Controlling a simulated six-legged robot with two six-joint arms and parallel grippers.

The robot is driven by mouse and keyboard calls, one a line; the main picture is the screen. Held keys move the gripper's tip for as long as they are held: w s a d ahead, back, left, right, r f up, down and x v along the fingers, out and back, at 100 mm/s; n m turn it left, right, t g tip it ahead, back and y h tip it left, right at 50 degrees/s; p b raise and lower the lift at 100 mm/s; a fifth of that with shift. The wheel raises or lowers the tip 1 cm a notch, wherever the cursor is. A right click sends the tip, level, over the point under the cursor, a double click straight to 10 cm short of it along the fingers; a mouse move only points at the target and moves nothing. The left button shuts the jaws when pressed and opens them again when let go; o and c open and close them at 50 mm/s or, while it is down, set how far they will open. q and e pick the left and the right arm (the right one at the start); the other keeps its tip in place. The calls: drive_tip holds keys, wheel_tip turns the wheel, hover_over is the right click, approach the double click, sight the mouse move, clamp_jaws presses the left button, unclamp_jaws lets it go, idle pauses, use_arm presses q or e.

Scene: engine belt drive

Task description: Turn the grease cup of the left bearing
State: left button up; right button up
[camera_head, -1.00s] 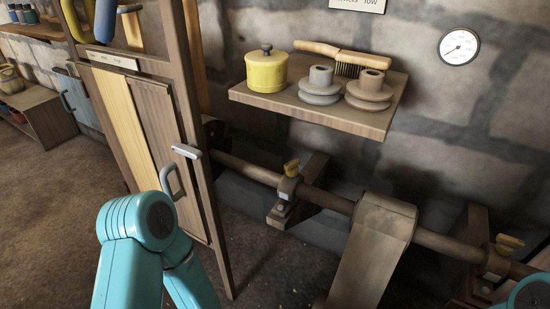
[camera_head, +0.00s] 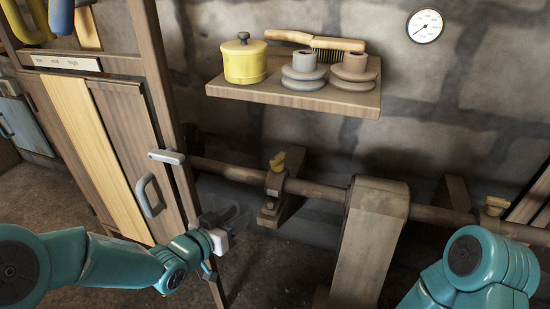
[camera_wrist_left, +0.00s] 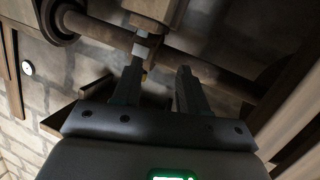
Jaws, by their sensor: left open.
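A wooden shelf (camera_head: 290,97) above the shaft holds a yellow pot (camera_head: 244,62), a brush (camera_head: 315,40) and two pulleys. A wooden post (camera_head: 367,245) stands right of the left bearing. A cabinet (camera_head: 128,140) with handles borders my left arm.

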sight(283, 153)
use_arm(q)
wheel_tip(283, 153, up, 9)
drive_tip(key=w+d+m+t+h+b, duration=0.1)
drive_tip(key=d+m+h, duration=0.1)
drive_tip(key=m, duration=0.1)
drive_tip(key=b+x, duration=0.1)
drive_tip(key=x, duration=0.4)
drive_tip(key=b+x, duration=0.1)
drive_tip(key=x, duration=0.4)
drive_tip(key=b+x, duration=0.1)
drive_tip(key=x, duration=0.4)
drive_tip(key=shift+w+r, duration=0.3)
drive_tip(key=shift+w, duration=0.1)
use_arm(e)
drive_tip(key=shift+t, duration=0.4)
drive_tip(key=f, duration=0.1)
drive_tip(key=w+f, duration=0.1)
drive_tip(key=w+d+f, duration=0.1)
drive_tip(key=f, duration=0.1)
drive_tip(key=shift+w+f, duration=0.1)
